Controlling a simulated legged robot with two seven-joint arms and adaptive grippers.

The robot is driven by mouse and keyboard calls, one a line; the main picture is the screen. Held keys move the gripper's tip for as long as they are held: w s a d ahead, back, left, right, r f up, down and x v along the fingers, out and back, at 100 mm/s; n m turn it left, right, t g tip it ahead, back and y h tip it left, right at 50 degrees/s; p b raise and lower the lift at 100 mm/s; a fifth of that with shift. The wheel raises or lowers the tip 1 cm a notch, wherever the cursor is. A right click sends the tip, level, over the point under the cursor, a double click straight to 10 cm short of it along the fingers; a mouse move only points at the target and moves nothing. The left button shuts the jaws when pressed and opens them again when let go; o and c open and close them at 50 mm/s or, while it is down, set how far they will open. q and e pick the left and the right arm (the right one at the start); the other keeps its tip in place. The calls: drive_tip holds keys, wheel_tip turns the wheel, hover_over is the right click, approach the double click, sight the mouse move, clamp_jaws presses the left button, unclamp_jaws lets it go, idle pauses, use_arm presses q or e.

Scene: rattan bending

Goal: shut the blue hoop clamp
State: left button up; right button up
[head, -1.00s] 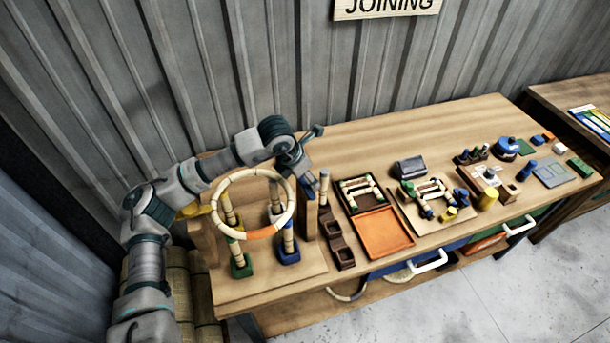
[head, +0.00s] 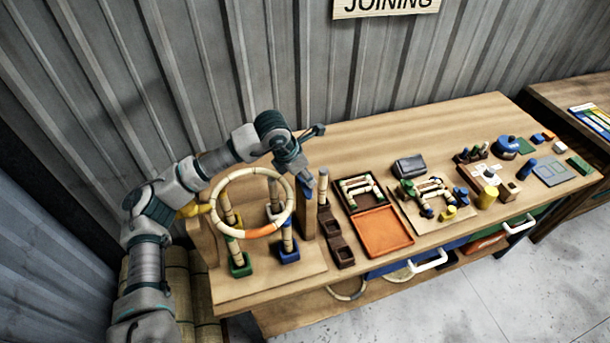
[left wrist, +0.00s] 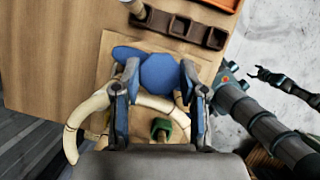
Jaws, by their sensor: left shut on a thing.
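The rattan hoop (head: 216,190) stands upright on the bending jig at the left of the table, with an orange section at its bottom. The blue hoop clamp (head: 309,181) is at the top of a wooden post (head: 307,216) right of the hoop. My left gripper (head: 305,172) is at this clamp from above. In the left wrist view its fingers (left wrist: 160,88) are shut on the blue clamp (left wrist: 160,72), with the hoop (left wrist: 90,115) passing behind them. The fingers hide part of the clamp. My right gripper (left wrist: 258,74) shows small and empty, fingers apart, over the floor.
A yellow clamp (head: 190,211) is left of the hoop. Green (head: 240,268) and blue (head: 289,255) bases hold rattan posts below it. Brown bins (head: 340,250) and an orange tray (head: 385,232) lie to the right. The table's back strip is clear.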

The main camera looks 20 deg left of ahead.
use_arm(q)
drive_tip(key=m+g, duration=0.1)
drive_tip(key=m, duration=0.2)
drive_tip(key=shift+w+a+h, duration=0.1)
drive_tip(key=shift+h, duration=0.3)
drive_tip(key=m, duration=0.2)
drive_tip(key=m+g, duration=0.1)
drive_tip(key=m, duration=0.2)
drive_tip(key=shift+g+h, duration=0.3)
drive_tip(key=m+g, duration=0.1)
drive_tip(key=m, duration=0.1)
drive_tip(key=m+g, duration=0.1)
drive_tip(key=m, duration=0.2)
drive_tip(key=shift+w+p, duration=0.15)
drive_tip(key=shift+p, duration=0.15)
drive_tip(key=shift+m+g, duration=0.4)
drive_tip(key=shift+m, duration=0.9)
drive_tip(key=shift+r+m+y, duration=0.1)
drive_tip(key=shift+m+y, duration=0.3)
drive_tip(key=o, duration=1.1)
drive_tip(key=shift+w, duration=0.1)
drive_tip(key=shift+o, duration=0.2)
drive_tip(key=shift+w, duration=0.1)
